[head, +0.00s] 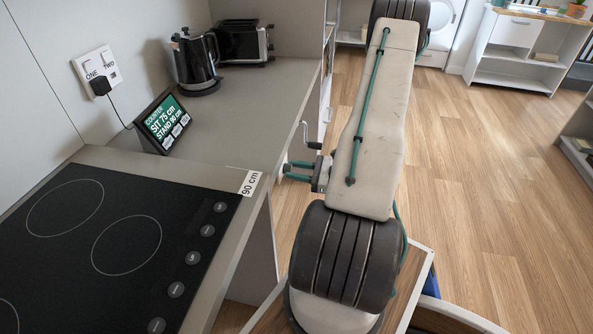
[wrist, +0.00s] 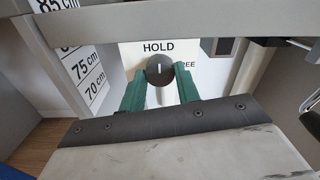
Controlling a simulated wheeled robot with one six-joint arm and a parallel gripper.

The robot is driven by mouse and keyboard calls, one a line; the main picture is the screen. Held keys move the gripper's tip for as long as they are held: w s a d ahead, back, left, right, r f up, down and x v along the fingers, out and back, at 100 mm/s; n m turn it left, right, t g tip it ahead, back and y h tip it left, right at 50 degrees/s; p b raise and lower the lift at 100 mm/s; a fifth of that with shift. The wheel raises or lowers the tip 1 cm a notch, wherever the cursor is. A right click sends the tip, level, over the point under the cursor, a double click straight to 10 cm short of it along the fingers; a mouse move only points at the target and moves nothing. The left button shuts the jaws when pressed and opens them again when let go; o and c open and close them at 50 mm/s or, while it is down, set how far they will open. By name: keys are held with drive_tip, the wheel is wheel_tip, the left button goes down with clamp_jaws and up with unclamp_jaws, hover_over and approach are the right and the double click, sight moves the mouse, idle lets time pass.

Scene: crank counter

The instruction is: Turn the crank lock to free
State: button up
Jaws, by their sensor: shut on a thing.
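The crank lock is a round dark knob (wrist: 160,71) with a short white line, on a pale plate (wrist: 133,54) under the counter in the wrist view. The line stands upright, towards the word HOLD above it. The word FREE shows partly at its right. My gripper (wrist: 160,83) has its two green fingers shut on the knob, one on each side. In the head view my gripper (head: 290,171) reaches the counter's front edge from the right, and the knob is hidden there.
A crank handle (head: 308,136) sticks out of the counter front, close to my gripper. The lower counter (head: 245,115) holds a kettle (head: 195,62), a toaster (head: 243,42) and a sign (head: 162,122). A hob (head: 110,235) lies nearer. Open floor is at the right.

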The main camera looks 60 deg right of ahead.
drive_tip(key=shift+m, duration=8.8)
drive_tip(key=o, duration=1)
